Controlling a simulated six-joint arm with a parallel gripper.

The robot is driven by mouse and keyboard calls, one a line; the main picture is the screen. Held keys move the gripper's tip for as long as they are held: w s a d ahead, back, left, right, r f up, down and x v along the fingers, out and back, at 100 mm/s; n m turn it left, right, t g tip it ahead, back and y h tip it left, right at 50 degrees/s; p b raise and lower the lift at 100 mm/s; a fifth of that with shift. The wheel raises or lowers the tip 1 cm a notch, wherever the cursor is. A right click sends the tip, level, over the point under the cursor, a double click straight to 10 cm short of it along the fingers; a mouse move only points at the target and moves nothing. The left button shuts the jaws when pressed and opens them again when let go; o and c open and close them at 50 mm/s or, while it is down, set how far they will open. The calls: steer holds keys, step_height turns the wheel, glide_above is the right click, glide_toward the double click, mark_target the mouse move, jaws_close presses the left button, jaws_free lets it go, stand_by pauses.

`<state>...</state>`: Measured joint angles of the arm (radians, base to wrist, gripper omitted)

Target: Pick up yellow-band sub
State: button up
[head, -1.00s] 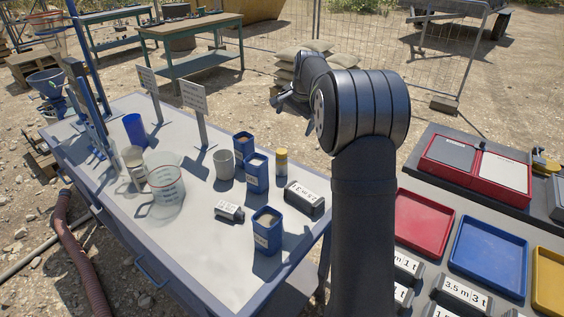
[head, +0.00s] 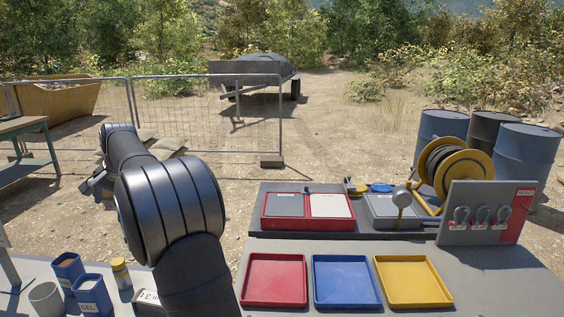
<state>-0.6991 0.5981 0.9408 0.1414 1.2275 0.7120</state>
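No thing in view is clearly a sub with a yellow band. A small cylinder with a yellow upper part (head: 120,272) stands on the mud tank top (head: 35,268) at the lower left, but I cannot tell what it is. My gripper (head: 92,187) shows only in part at the left, beyond my own dark arm. It points away over the ground, apart from the table things. Its fingers are too small and hidden to tell whether they are open.
Red (head: 274,281), blue (head: 345,282) and yellow (head: 413,281) trays lie empty on the grey bench. Blue cups (head: 90,296) stand lower left.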

steer(key=c, duration=0.7)
steer(key=n+t+h, duration=0.1)
steer(key=n, duration=0.7)
glide_toward(121, 271)
steer(key=x, duration=0.4)
steer(key=a+x, duration=0.1)
steer(key=x, duration=0.1)
steer(key=shift+w+r, duration=0.1)
steer(key=shift+w, duration=0.25)
steer(key=shift+x, duration=2.9)
